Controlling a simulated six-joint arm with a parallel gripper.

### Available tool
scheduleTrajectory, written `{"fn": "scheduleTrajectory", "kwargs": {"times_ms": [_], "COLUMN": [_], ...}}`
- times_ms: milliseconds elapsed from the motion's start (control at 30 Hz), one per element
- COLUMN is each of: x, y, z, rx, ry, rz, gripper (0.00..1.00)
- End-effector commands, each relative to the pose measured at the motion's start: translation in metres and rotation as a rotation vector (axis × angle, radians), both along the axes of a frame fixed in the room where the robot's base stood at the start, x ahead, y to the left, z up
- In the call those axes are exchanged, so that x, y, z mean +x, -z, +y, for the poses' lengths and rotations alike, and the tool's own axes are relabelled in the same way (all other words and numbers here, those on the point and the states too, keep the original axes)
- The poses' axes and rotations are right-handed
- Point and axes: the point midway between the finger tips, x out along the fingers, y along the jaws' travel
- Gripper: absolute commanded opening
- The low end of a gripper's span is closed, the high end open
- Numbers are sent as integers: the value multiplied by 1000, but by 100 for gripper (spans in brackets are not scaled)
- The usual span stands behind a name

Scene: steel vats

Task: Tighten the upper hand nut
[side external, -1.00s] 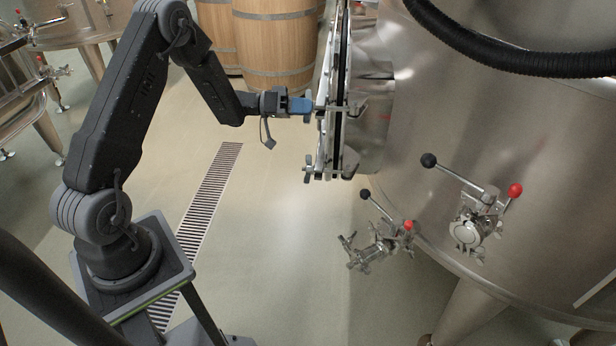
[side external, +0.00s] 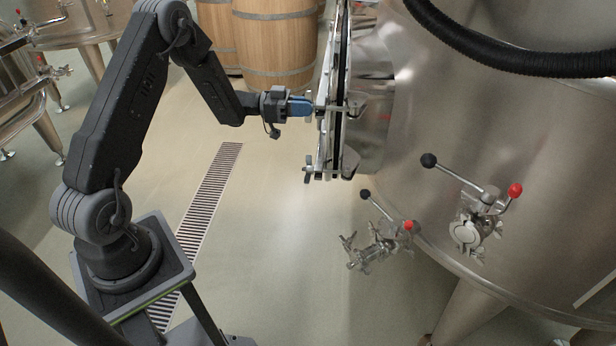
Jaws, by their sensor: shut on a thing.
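My gripper (side external: 304,106) reaches in from the left with its blue fingers shut at the upper hand nut. The upper hand nut (side external: 318,109) is on the outer face of the steel vat's door (side external: 326,140), seen nearly edge-on. The fingers hide most of this nut, so its turn angle cannot be read. The lower hand nut (side external: 308,168) stands out from the door's lower part, clear of my gripper.
The large steel vat (side external: 480,130) fills the right side. Valves with black and red knobs (side external: 468,232) (side external: 378,245) stick out below the door. Wooden barrels (side external: 275,45) stand behind. A floor drain (side external: 210,200) runs across open floor.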

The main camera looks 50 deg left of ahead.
Motion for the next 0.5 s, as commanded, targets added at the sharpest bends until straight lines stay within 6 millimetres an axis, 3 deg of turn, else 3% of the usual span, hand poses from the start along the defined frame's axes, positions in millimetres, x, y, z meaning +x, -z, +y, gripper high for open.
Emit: {"fn": "scheduleTrajectory", "kwargs": {"times_ms": [100,133,233,500], "x": [0,0,0,-1], "y": [0,0,0,0], "z": [0,0,0,1], "rx": [1,1,0,-1], "ry": [0,0,0,-1], "rz": [-1,-1,0,1], "gripper": [0,15,25,26]}}
